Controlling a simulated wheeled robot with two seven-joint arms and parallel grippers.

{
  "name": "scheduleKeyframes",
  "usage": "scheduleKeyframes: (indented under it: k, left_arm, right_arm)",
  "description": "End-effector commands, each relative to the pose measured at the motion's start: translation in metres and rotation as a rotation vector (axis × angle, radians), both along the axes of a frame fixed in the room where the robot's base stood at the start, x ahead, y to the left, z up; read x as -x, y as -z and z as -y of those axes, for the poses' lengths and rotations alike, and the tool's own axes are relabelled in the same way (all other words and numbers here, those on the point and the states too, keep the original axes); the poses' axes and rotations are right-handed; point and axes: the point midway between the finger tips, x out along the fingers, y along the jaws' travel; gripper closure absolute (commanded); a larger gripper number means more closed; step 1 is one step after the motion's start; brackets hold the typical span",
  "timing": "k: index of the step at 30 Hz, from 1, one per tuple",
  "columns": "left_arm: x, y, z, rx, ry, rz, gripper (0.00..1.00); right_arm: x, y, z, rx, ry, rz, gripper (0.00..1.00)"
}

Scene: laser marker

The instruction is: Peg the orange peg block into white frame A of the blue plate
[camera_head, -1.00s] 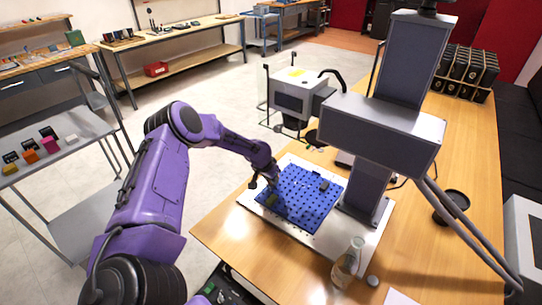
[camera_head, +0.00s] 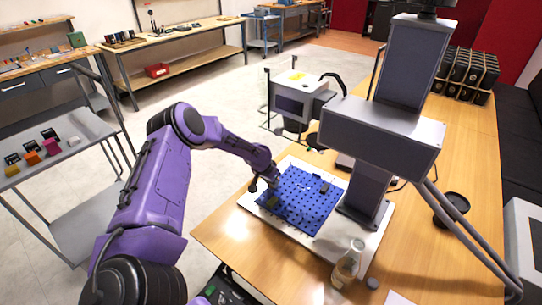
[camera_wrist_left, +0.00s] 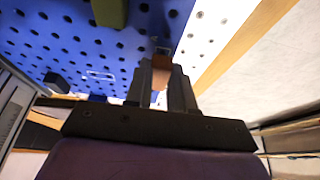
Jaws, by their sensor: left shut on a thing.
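The blue plate (camera_head: 318,213), full of dark holes, lies on a white perforated board on the wooden table. My left gripper (camera_head: 272,188) is low over the plate's far left part. In the left wrist view its fingers (camera_wrist_left: 162,75) are shut on a small orange-brown block (camera_wrist_left: 162,62), mostly hidden between them, close to the plate's edge. I cannot tell whether the block touches the plate. A thin white frame outline (camera_wrist_left: 100,75) shows on the plate to the left of the fingers; its letter is unreadable. My right gripper is not in view.
An olive block (camera_wrist_left: 110,12) and a dark block (camera_wrist_left: 55,82) sit on the plate. The grey laser column (camera_head: 368,190) stands at the plate's right. A glass bottle (camera_head: 347,265) stands in front. A side cart (camera_head: 85,128) holds several coloured blocks.

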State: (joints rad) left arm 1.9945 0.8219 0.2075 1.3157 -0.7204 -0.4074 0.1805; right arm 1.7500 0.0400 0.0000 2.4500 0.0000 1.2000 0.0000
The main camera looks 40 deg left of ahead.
Motion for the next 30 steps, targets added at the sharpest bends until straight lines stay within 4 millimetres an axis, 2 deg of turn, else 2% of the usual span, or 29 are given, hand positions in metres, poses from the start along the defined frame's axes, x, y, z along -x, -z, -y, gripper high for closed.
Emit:
scheduleKeyframes:
  k: [22,23,25,26,30]
  left_arm:
    - [0.0,0.012,0.0,0.0,0.0,0.0,1.0]
    - [0.0,0.012,0.0,0.0,0.0,0.001,0.74]
    - [0.0,0.011,0.0,0.0,0.0,0.0,0.51]
    - [0.0,0.011,0.0,0.0,0.0,0.0,0.47]
    - [0.0,0.011,0.0,0.0,0.0,0.0,0.47]
  right_arm:
    - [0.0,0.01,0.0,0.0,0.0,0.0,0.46]
    - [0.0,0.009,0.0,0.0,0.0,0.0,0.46]
    - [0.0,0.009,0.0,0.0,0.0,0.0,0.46]
    - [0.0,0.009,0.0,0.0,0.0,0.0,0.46]
    - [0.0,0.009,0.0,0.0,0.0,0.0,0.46]
